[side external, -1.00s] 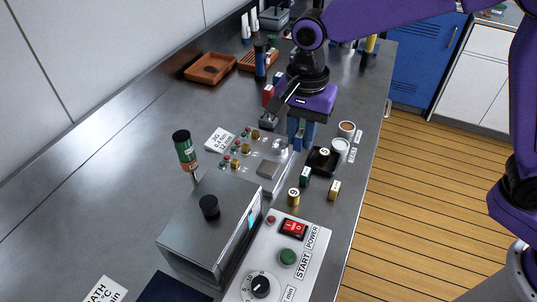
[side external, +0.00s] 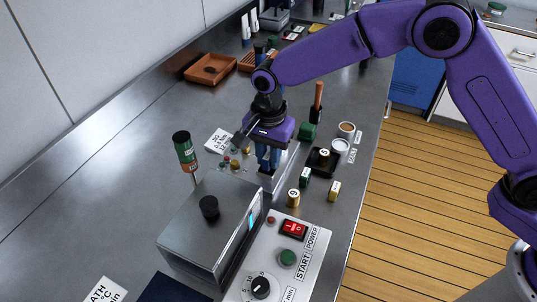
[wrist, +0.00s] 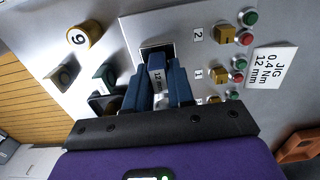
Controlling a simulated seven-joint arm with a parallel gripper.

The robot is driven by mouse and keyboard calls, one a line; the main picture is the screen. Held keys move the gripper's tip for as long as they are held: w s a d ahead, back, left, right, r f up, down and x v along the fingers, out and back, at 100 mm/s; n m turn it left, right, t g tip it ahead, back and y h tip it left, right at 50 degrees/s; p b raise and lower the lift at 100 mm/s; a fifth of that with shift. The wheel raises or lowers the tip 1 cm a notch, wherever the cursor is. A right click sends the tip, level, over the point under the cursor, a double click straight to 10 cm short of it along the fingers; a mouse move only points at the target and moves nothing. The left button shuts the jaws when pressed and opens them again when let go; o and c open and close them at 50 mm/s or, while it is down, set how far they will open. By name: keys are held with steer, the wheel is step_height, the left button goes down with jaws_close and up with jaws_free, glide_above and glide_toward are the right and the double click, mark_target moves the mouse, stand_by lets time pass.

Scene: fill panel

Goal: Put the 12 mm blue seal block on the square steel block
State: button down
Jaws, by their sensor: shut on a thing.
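My gripper (side external: 267,162) is shut on the blue seal block (wrist: 157,66), which shows between the blue fingers in the wrist view with "12 mm" printed on its face. The fingers point down over the near end of the metal jig panel (side external: 287,160). The square steel block (side external: 266,181) is on that panel, directly below the fingers and largely covered by them. In the wrist view the blue block overlaps a dark-edged square on the panel. I cannot tell whether the seal block touches the steel block.
The panel carries brass blocks (wrist: 225,34) and red and green buttons (wrist: 250,18). The grey box (side external: 210,230) with a black knob stands close in front. A green block (side external: 305,178), a numbered brass cylinder (side external: 293,198) and a black tray (side external: 314,167) stand to the right.

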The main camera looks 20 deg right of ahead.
steer(key=shift+f, duration=0.3)
steer(key=c, duration=1)
jaws_free()
steer(key=shift+r, duration=0.1)
step_height(320, 180, up, 12)
steer(key=shift+r, duration=0.1)
